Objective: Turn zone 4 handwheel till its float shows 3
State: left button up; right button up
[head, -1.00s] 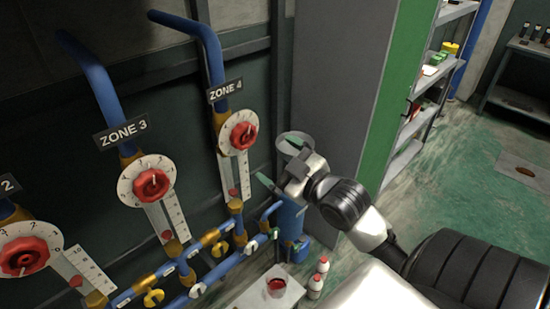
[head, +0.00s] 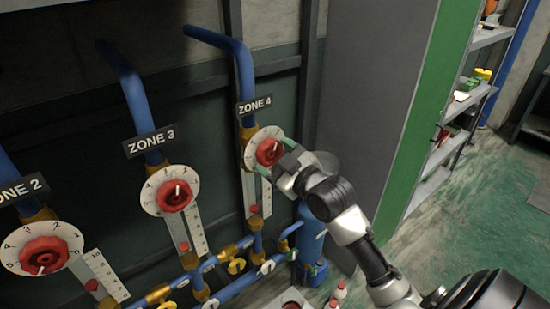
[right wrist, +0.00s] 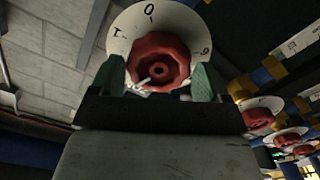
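The zone 4 handwheel (head: 268,152) is red on a white numbered dial (head: 252,136), under the ZONE 4 sign (head: 255,104). It also fills the upper middle of the right wrist view (right wrist: 160,55). My right gripper (head: 278,159) is at the wheel's front right side. In the right wrist view its green fingers (right wrist: 160,77) stand open on either side of the wheel; contact is not clear. The red float (head: 253,209) sits low on the scale (head: 249,188) below the dial; its number is not readable. My left gripper is out of view.
Zone 3 handwheel (head: 174,197) and zone 2 handwheel (head: 44,255) are to the left. A grey cabinet (head: 365,90) stands close at right. Red-capped bottles (head: 339,291) stand on the floor.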

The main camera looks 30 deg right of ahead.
jog(key=c, duration=0.5)
jog(key=n, duration=0.3)
jog(key=shift+c, duration=0.2)
jog(key=shift+n, duration=0.4)
jog(key=n+p, duration=0.1)
jog(key=n, duration=0.1)
jog(key=shift+n, duration=0.6)
jog(key=shift+r+n, duration=0.1)
jog(key=shift+n, duration=1.6)
